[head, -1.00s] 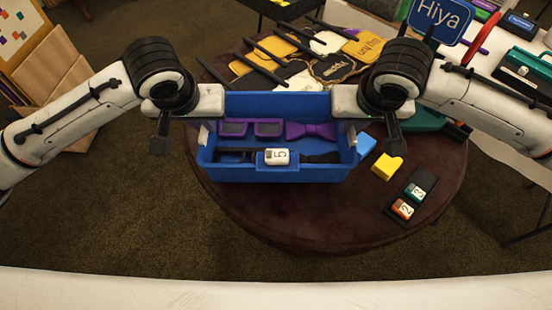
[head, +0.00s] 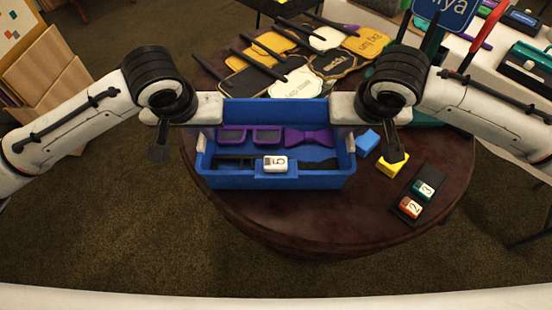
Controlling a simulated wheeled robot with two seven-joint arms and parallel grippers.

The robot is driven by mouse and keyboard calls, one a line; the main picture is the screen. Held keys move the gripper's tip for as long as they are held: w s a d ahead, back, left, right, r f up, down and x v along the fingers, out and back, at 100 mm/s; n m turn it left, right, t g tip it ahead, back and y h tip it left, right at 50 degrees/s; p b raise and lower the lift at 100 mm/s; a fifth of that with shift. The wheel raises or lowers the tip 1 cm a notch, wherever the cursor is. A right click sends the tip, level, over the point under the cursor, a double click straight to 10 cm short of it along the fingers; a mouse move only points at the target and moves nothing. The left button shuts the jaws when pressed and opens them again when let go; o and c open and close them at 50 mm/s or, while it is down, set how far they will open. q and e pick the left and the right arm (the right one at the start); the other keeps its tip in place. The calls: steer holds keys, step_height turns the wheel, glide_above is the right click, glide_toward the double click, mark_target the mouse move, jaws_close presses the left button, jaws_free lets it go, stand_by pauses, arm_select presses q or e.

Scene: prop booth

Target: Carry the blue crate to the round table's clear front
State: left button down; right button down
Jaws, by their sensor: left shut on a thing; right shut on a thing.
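The blue crate (head: 225,179) is in the middle of the head view, over the left and middle part of the dark round table (head: 330,225). Inside it lie purple glasses (head: 250,135), a purple bow tie (head: 308,138) and dark items partly hidden by the front wall. A white tag with a 5 (head: 275,164) is at its front. My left gripper (head: 201,143) is shut on the crate's left end, my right gripper (head: 349,143) on its right end. The fingertips are mostly hidden. The crate looks level; I cannot tell whether it touches the table.
A blue block (head: 367,140) and a yellow block (head: 392,163) stand right of the crate. A dark tray (head: 431,177) with numbered blocks lies further right. Several signs on sticks (head: 300,82) cover the table's back. The table's front strip is bare.

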arm_select(q)
steer(key=c, duration=1.8)
jaws_free()
steer(key=shift+f, duration=0.15)
steer(key=shift+c, duration=0.2)
arm_select(e)
steer(key=c, duration=1.8)
jaws_free()
steer(key=shift+f, duration=0.1)
steer(key=shift+c, duration=0.2)
arm_select(q)
steer(key=v, duration=1.2)
arm_select(e)
steer(key=v, duration=1.2)
arm_select(q)
steer(key=shift+s, duration=0.1)
arm_select(e)
steer(key=shift+s, duration=0.1)
